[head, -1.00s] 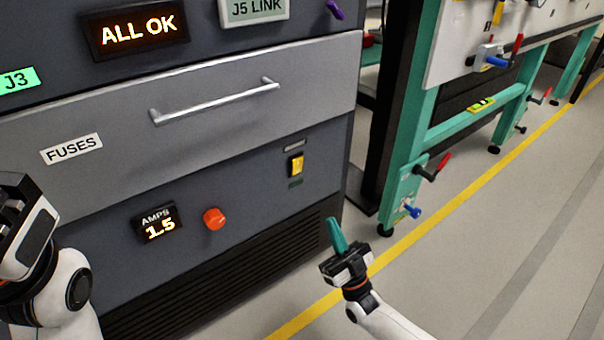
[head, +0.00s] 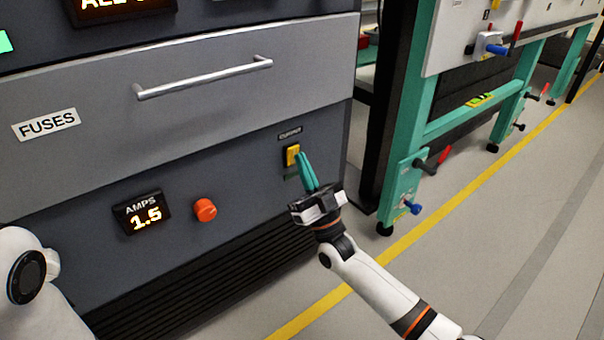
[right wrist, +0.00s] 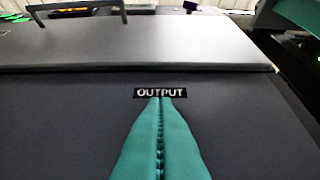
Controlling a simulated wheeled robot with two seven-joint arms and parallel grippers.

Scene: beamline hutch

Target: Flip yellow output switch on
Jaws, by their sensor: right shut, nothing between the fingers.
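The yellow output switch (head: 292,155) is on the dark lower panel of the cabinet in the head view, right of the red knob. A small label sits just above it; the right wrist view reads this label as OUTPUT (right wrist: 160,93). My right gripper (head: 306,158) is shut and empty, its teal fingers pointing up just right of the switch. I cannot tell whether the fingertips touch it. In the right wrist view the shut fingers (right wrist: 160,130) hide the switch below the label. Of my left arm only a white link shows at the left edge; its gripper is out of view.
A red knob (head: 205,210) and an AMPS display (head: 143,213) reading 1.5 are left of the switch. The FUSES drawer (head: 200,112) with a bar handle is above. A teal frame (head: 405,185) with valve handles stands to the right. The floor between is open.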

